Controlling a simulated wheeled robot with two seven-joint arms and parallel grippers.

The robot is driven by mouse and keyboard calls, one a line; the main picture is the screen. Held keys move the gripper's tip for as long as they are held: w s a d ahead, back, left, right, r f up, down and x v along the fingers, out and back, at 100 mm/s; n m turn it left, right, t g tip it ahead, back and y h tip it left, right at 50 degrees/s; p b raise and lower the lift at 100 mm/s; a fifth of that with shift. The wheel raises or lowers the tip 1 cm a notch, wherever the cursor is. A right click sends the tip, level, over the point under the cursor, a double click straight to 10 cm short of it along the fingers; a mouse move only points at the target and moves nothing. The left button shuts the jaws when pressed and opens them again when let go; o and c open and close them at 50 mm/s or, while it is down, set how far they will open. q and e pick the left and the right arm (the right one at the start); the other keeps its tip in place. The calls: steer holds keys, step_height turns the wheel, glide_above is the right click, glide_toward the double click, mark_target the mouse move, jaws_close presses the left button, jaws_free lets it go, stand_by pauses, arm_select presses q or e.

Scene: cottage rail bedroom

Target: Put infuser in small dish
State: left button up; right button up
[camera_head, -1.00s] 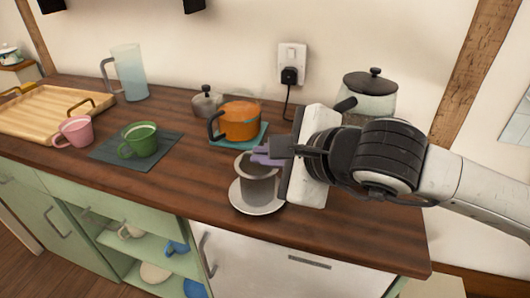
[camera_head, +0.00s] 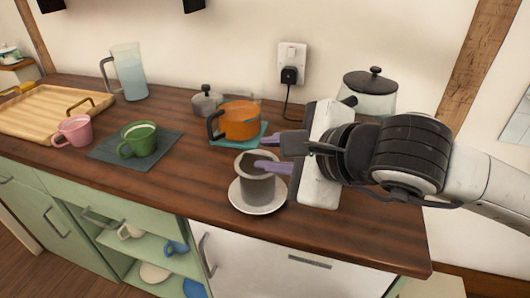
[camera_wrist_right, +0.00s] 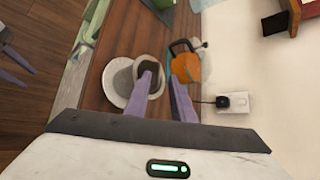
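The infuser (camera_head: 258,190), a grey open-topped cup shape, stands upright on the small dish (camera_head: 236,200), a round white saucer near the counter's front edge. My right gripper (camera_head: 262,152) is open, its purple fingers apart at the infuser's rim. In the right wrist view, the right gripper (camera_wrist_right: 160,72) has one finger over the infuser's opening and the other beside it; contact cannot be told. The small dish (camera_wrist_right: 112,86) also shows there. My left gripper (camera_wrist_right: 30,79) shows at that view's left edge, open and empty above the floor.
An orange teapot (camera_head: 239,121) stands on a blue mat just behind the infuser. A small grey lidded pot (camera_head: 207,102) and a glass jar (camera_head: 375,101) are behind. A green cup (camera_head: 140,138), pink cup (camera_head: 75,131) and wooden tray (camera_head: 40,113) are left. Counter left of the dish is clear.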

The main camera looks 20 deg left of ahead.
steer(key=v, duration=1)
steer(key=shift+b, duration=0.35)
